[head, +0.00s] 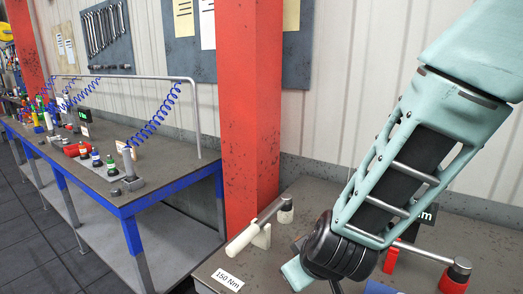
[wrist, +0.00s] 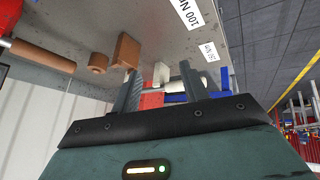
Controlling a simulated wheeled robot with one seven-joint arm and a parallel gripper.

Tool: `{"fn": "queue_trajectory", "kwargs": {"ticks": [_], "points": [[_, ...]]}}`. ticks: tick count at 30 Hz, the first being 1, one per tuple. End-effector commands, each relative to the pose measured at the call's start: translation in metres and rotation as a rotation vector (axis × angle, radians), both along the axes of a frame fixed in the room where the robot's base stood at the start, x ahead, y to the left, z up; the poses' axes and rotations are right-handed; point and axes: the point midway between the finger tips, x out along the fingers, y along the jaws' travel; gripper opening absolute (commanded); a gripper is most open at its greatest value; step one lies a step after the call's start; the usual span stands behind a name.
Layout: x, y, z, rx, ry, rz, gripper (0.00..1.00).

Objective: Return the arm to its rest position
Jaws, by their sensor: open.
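My arm, pale mint with a dark inner core, comes in from the upper right of the head view and slants down over the near bench (head: 192,283). Its wrist hides the fingers in that view. In the wrist view, my gripper (wrist: 160,88) shows two grey fingers standing apart, with nothing clearly held between them. A white block (wrist: 161,73) and a white handle (wrist: 190,86) show beyond the fingers. In the head view, a white-handled tool (head: 243,240) rests on a pale holder, to the left of my wrist.
A red post (head: 250,100) rises behind the near bench. A 150 Nm label (head: 227,280) is at the bench front. A blue-framed bench (head: 115,188) with bottles and coiled hoses stands left.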

Motion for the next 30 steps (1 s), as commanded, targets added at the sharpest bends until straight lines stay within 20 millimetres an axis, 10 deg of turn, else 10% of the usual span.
{"fn": "queue_trajectory", "kwargs": {"ticks": [5, 12, 18, 30], "points": [[-0.081, 0.029, 0.042, 0.197, 0.256, 0.136, 0.44], [-0.175, -0.020, 0.067, 0.046, 0.529, 0.149, 0.44], [-0.200, -0.054, 0.074, -0.083, 0.584, 0.092, 0.44], [-0.202, -0.057, 0.074, -0.095, 0.589, 0.086, 0.44]]}}
